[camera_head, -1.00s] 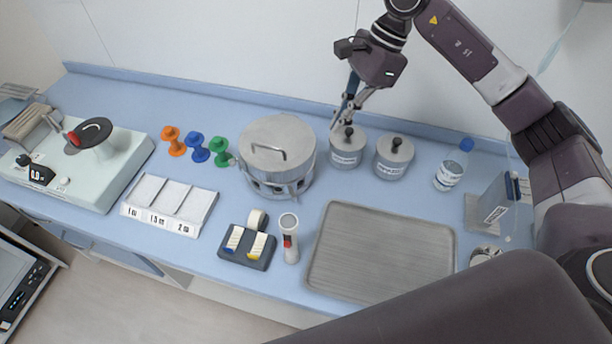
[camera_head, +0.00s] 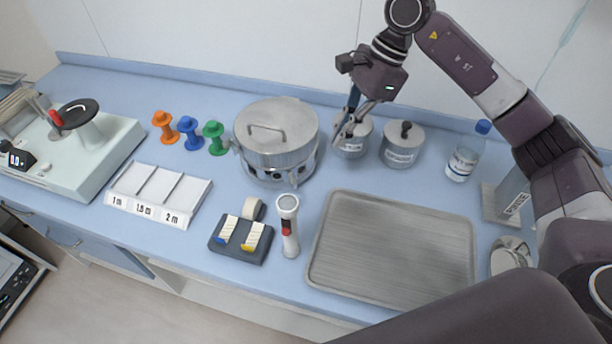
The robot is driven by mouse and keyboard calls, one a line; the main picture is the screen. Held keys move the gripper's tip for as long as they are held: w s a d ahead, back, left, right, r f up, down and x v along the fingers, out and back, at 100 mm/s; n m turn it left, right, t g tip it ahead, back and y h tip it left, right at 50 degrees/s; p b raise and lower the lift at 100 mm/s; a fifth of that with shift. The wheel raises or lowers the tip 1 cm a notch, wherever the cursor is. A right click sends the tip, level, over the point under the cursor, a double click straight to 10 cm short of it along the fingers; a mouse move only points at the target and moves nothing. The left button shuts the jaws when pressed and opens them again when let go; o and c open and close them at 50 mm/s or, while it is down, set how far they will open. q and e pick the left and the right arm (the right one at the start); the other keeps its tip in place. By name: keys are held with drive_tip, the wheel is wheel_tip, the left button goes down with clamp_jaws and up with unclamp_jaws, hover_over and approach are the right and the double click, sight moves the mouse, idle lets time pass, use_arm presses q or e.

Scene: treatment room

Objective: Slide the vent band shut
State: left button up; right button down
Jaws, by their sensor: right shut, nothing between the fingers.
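The round steel drum (camera_head: 277,135) stands upright at the back middle of the counter, with its lid on. Its vent band (camera_head: 272,181) runs around the lower wall, and dark round holes show along it. My right gripper (camera_head: 343,133) is shut and empty, pointing down just right of the drum. It is in front of the left steel canister (camera_head: 352,148) and hides that canister's knob. A gap shows between the fingertips and the drum wall; I cannot tell the exact depth. My left gripper is not in view.
Another knobbed canister (camera_head: 401,147) and a bottle (camera_head: 467,152) stand to the right. Coloured spools, including a green one (camera_head: 214,139), stand left of the drum.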

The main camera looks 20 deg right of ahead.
sight(293, 181)
drive_tip(key=p+x, duration=0.3)
drive_tip(key=x, duration=0.6)
drive_tip(key=shift+a, duration=0.1)
drive_tip(key=a+p, duration=0.2)
drive_tip(key=a, duration=0.1)
drive_tip(key=shift+f, duration=0.35)
drive_tip(key=shift+a+f+p, duration=0.15)
drive_tip(key=shift+a+p, duration=0.15)
drive_tip(key=shift+a, duration=0.25)
